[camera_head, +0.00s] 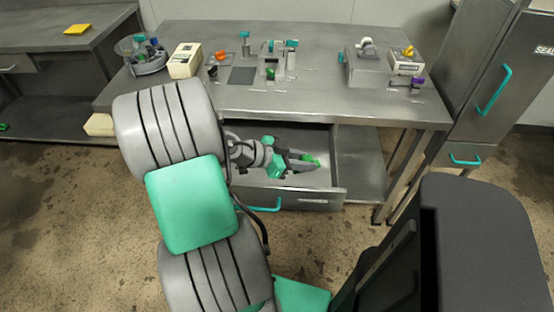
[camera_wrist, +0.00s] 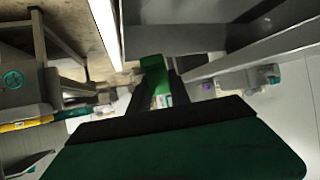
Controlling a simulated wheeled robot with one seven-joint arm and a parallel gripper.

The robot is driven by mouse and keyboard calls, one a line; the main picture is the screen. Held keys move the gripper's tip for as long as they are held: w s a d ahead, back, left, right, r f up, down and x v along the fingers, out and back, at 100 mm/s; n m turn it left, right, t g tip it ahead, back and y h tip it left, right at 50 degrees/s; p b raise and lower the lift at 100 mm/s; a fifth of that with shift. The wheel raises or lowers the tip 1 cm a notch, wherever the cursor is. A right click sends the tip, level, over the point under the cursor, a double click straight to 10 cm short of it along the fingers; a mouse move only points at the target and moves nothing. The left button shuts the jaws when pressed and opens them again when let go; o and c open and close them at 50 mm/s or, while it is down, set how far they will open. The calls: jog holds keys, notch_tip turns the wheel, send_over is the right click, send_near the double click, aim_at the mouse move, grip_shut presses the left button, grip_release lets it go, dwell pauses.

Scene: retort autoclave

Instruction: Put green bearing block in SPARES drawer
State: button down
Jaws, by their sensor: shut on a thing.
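An open drawer (camera_head: 312,199) with a teal handle and a label too small to read juts out below the middle bench. My gripper (camera_head: 308,161) is over the open drawer, toward its right side. It is shut on the green bearing block (camera_head: 312,161). The green block also shows between the fingers in the wrist view (camera_wrist: 153,69). The gap between the block and the drawer floor is hard to judge. Part of the drawer's inside is hidden by my arm.
The steel bench top (camera_head: 320,97) lies just above and behind the drawer, with small fixtures, a cream box (camera_head: 185,61) and a round basket (camera_head: 146,58) on it. A tall cabinet (camera_head: 492,85) with teal handles stands at the right. An open lower shelf (camera_head: 358,170) is beside the drawer.

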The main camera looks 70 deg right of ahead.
jog(key=w+d+f, duration=0.4)
jog(key=w+f, duration=0.1)
jog(key=w+d+f, duration=0.2)
jog(key=f, duration=0.1)
jog(key=shift+w+d+b, duration=0.15)
jog(key=shift+d+b, duration=0.1)
jog(key=shift+b, duration=0.1)
notch_tip(320, 180, down, 3)
jog(key=shift+d+r, duration=0.1)
jog(key=shift+f, duration=0.2)
jog(key=shift+f, duration=0.15)
jog(key=c, duration=1.7)
grip_release()
jog(key=shift+f, duration=0.1)
jog(key=o, duration=0.5)
